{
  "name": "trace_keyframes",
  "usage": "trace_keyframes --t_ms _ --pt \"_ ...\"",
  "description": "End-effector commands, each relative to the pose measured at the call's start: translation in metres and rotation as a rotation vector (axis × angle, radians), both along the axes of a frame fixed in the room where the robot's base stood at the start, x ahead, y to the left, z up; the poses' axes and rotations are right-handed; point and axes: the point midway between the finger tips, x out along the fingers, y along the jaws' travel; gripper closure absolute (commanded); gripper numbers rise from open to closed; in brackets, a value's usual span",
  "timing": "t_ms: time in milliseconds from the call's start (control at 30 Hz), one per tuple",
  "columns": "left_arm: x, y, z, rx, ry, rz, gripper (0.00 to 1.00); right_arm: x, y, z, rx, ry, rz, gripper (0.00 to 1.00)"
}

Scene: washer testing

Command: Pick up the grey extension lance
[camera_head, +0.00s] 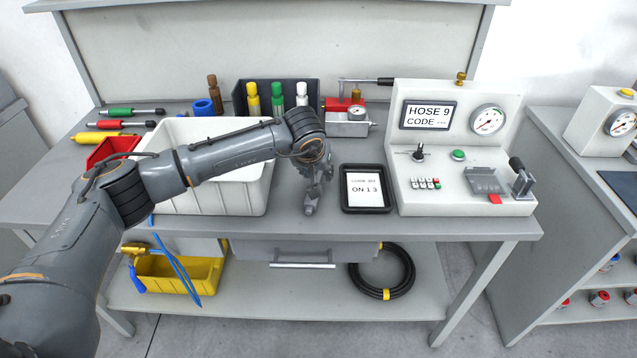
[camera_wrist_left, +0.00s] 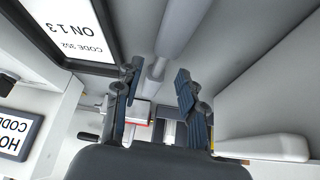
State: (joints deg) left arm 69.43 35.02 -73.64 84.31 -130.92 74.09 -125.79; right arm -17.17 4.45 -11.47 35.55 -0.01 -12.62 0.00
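The grey extension lance (camera_wrist_left: 169,35) shows in the left wrist view as a light grey rod with a thicker collar, lying along the bench top. In the head view my left arm and gripper cover most or all of it. My left gripper (camera_head: 317,190) points down over the bench between the white bin and the black tray. In the left wrist view my left gripper (camera_wrist_left: 159,76) is open, its dark fingers apart with the rod between and beyond their tips. I cannot tell whether either finger touches it. My right gripper is not in view.
A white bin (camera_head: 235,205) stands left of the gripper, and a black-framed tray (camera_head: 367,209) with an "ON 1 3" card lies right. The control panel (camera_head: 465,190) is farther right. Coloured lances (camera_head: 130,112) lie at the back left. A hose coil (camera_head: 384,294) sits below.

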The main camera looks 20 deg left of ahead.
Motion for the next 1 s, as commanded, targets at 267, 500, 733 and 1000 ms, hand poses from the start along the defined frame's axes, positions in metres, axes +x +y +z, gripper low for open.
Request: trace_keyframes --t_ms 267,500,733,1000 --pt "0.013 0.002 -0.026 0.0 -0.001 -0.001 0.6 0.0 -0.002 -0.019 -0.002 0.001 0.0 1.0" --pt "0.013 0.002 -0.025 -0.001 -0.001 0.0 0.68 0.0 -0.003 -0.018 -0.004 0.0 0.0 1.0" --pt "0.013 0.002 -0.025 -0.001 0.0 0.0 1.0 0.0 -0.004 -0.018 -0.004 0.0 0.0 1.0" --pt "0.014 0.002 -0.024 -0.001 -0.002 -0.001 1.0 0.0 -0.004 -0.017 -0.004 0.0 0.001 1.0"
